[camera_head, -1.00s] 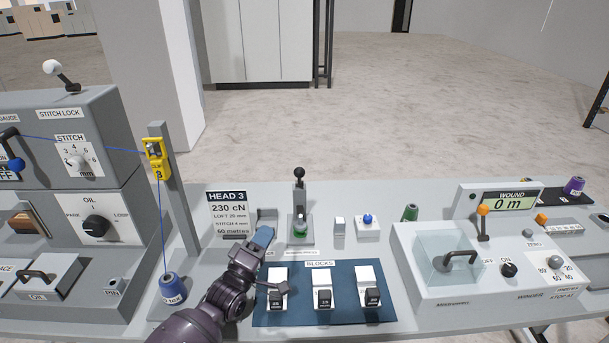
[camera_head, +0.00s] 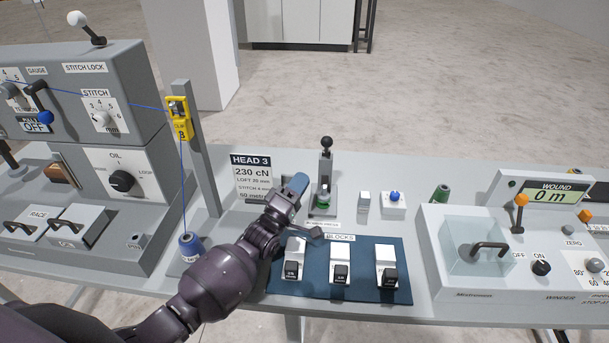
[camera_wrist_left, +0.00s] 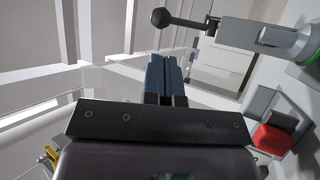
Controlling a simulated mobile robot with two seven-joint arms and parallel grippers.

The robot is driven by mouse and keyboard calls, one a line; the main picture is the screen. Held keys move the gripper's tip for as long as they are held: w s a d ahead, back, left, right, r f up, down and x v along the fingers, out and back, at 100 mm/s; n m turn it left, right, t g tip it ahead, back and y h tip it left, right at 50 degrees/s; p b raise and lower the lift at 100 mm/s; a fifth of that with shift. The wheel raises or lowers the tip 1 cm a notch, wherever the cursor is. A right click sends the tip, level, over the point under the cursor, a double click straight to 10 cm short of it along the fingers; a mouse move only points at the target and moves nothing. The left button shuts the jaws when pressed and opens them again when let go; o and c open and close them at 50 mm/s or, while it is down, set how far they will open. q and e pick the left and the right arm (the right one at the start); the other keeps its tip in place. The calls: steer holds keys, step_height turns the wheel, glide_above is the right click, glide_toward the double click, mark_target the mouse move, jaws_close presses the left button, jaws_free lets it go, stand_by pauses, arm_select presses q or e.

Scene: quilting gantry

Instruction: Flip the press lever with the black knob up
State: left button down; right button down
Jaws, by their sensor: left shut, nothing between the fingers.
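The press has a black ball knob (camera_head: 326,143) on top of its grey upright (camera_head: 325,168), with a green part (camera_head: 323,198) low in front. In the left wrist view the black knob (camera_wrist_left: 161,18) sits on a thin dark rod that joins a grey metal body (camera_wrist_left: 238,36). My left gripper (camera_head: 299,183) is shut and empty, its blue fingertips just left of the press and below the knob. In the wrist view the fingers (camera_wrist_left: 165,75) are together and apart from the knob. My right gripper is not in view.
A blue mat (camera_head: 275,284) with several blocks lies in front of the press. The HEAD 3 sign (camera_head: 252,175) and a yellow clip post (camera_head: 179,117) stand to the left. A blue-knobbed button (camera_head: 395,197) and the winder box (camera_head: 470,285) are to the right.

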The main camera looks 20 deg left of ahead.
mark_target(327, 146)
arm_select(q)
steer(key=b+x, duration=0.1)
steer(key=x, duration=0.7)
steer(key=shift+w, duration=0.2)
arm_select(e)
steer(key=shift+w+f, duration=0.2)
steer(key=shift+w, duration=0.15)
arm_select(q)
steer(key=shift+r+y, duration=0.1)
steer(key=shift+y, duration=0.2)
